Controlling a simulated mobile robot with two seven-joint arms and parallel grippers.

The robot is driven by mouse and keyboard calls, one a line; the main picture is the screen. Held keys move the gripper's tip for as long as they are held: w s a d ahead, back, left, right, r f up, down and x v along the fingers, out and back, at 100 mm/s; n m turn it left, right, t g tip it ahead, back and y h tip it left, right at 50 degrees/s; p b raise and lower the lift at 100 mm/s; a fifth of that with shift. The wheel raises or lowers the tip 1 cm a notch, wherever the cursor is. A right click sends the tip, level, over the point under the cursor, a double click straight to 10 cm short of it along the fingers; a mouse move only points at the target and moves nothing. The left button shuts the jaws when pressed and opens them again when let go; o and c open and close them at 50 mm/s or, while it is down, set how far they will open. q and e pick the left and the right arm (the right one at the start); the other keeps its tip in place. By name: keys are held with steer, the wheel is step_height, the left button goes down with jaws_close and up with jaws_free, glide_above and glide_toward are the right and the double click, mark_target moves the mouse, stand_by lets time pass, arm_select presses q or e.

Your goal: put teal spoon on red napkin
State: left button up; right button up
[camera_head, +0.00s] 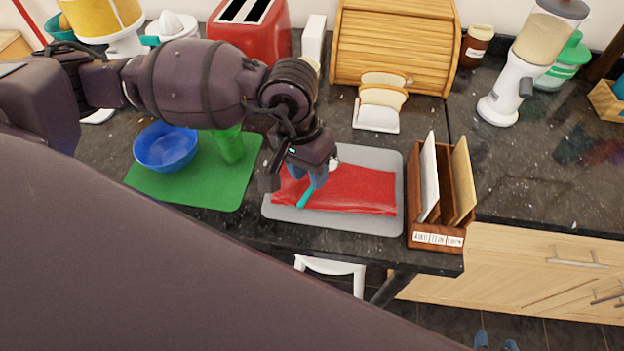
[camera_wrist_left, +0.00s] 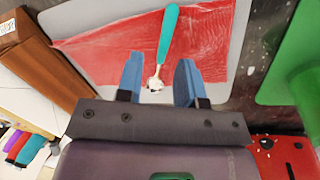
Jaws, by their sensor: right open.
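The red napkin (camera_head: 350,190) lies on a grey mat (camera_head: 280,214) at the counter's front; the napkin also shows in the left wrist view (camera_wrist_left: 105,50). The teal spoon (camera_head: 306,196) has its handle over the napkin's left part in the head view. In the left wrist view the spoon (camera_wrist_left: 168,35) has its metal bowl end near the napkin's edge, between my fingertips. I cannot tell whether it rests fully on the cloth. My left gripper (camera_head: 308,176) is low over the napkin, its blue fingers (camera_wrist_left: 158,78) apart with gaps to the spoon. My right gripper is not visible.
A brown letter holder (camera_head: 436,239) stands right of the mat. A green mat (camera_head: 205,190) with a blue bowl (camera_head: 165,147) and a green cup (camera_head: 229,146) is left. A toast rack (camera_head: 377,118) stands behind. Bare counter shows behind the letter holder.

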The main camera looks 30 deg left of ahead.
arm_select(q)
step_height(320, 180, up, 8)
steer(key=a, duration=0.1)
steer(key=shift+w+a+r, duration=0.15)
steer(key=shift+a+r, duration=0.1)
arm_select(e)
steer(key=shift+f, duration=0.15)
steer(key=shift+w, duration=0.1)
